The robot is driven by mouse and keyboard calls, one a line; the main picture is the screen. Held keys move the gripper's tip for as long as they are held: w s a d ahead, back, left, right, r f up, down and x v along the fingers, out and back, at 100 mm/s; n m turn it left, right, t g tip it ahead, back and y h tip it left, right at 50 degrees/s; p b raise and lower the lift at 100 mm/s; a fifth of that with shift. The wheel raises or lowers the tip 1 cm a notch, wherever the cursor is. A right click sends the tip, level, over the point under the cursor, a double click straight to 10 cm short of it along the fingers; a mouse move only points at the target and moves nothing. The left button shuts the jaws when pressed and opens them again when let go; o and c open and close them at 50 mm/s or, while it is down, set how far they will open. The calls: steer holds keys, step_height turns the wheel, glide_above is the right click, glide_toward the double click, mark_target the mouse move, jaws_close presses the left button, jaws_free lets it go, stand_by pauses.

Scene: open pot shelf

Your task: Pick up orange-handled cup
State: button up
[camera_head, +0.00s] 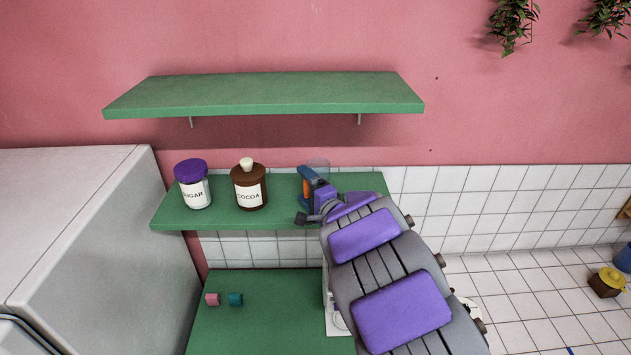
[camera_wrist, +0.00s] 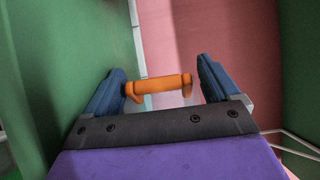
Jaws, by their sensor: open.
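The orange-handled cup (camera_head: 318,163) stands on the lower green wall shelf, right of the cocoa jar; it looks clear or pale, and my gripper hides much of it. Its orange handle (camera_head: 306,173) faces left and toward my gripper (camera_head: 312,197). In the wrist view the orange handle (camera_wrist: 158,86) lies between the two blue fingers of my gripper (camera_wrist: 162,80), nearer the left finger. A gap shows at the right finger. The fingers are open and not closed on the handle. The cup's body is hardly visible in the wrist view.
A sugar jar (camera_head: 193,186) and a cocoa jar (camera_head: 249,187) stand on the lower shelf (camera_head: 170,214), left of the cup. An empty green shelf (camera_head: 265,92) hangs above. Below, a green surface (camera_head: 260,325) holds a pink block (camera_head: 212,299) and a teal block (camera_head: 235,299).

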steer(key=shift+w+a, duration=0.25)
steer(key=c, duration=1)
steer(key=shift+o, duration=0.2)
steer(key=shift+r, duration=0.15)
